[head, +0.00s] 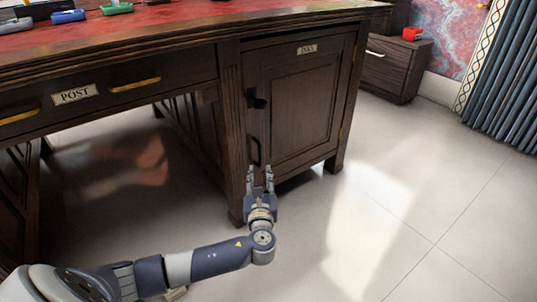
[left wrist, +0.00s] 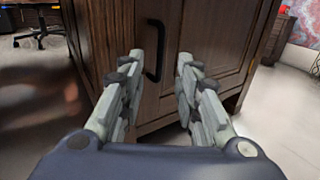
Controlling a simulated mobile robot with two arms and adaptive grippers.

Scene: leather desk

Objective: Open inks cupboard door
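The inks cupboard door (head: 301,100) is a dark wooden panel at the right end of the desk, under a small label reading INKS (head: 307,49). It looks shut. Its black handle (head: 256,152) is a vertical bar at the door's left edge; it also shows in the left wrist view (left wrist: 154,52). My left gripper (head: 260,178) is open and empty, just below and in front of the handle. In the left wrist view, the handle appears beyond and between the open fingers (left wrist: 158,75), apart from them. My right gripper is not in view.
A drawer labelled POST (head: 76,95) with brass handles is left of the cupboard. Several small items lie on the red desktop (head: 160,22). A small dark cabinet (head: 393,68) stands behind at right, near blue curtains (head: 505,85). The pale floor (head: 400,200) at right is clear.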

